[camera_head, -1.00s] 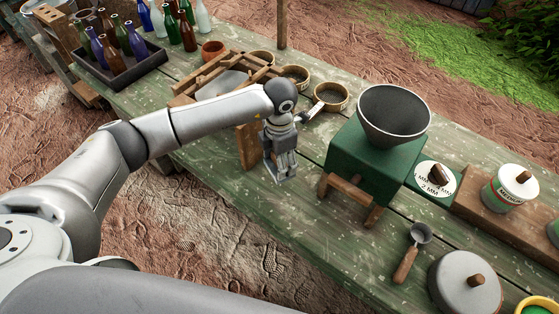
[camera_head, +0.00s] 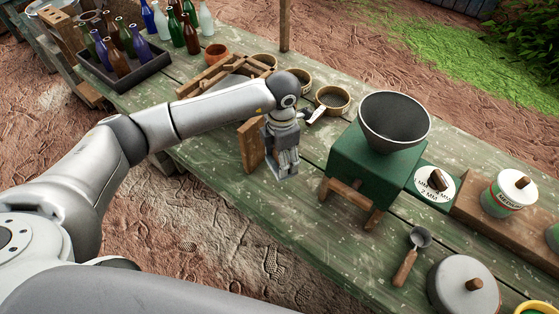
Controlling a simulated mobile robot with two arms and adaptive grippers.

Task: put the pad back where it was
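My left gripper (camera_head: 287,172) points down over the green table (camera_head: 220,180), left of the green grinder. Its fingers look close together, but I cannot tell whether they are shut or hold anything. An upright wooden piece (camera_head: 250,146) stands just left of the gripper, partly covered by it; I cannot tell whether they touch. No thing is clearly recognisable as the pad. A grey round disc with a wooden knob (camera_head: 462,283) lies at the front right, and a white dial marked 2 MM (camera_head: 434,187) sits by the grinder. My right gripper is not in view.
The green grinder with its dark hopper (camera_head: 395,122) stands close to the right of the gripper. A metal scoop (camera_head: 420,238) lies in front. Small round sieves (camera_head: 332,99) and a wooden frame (camera_head: 205,78) are behind. A bottle tray (camera_head: 122,72) is far left.

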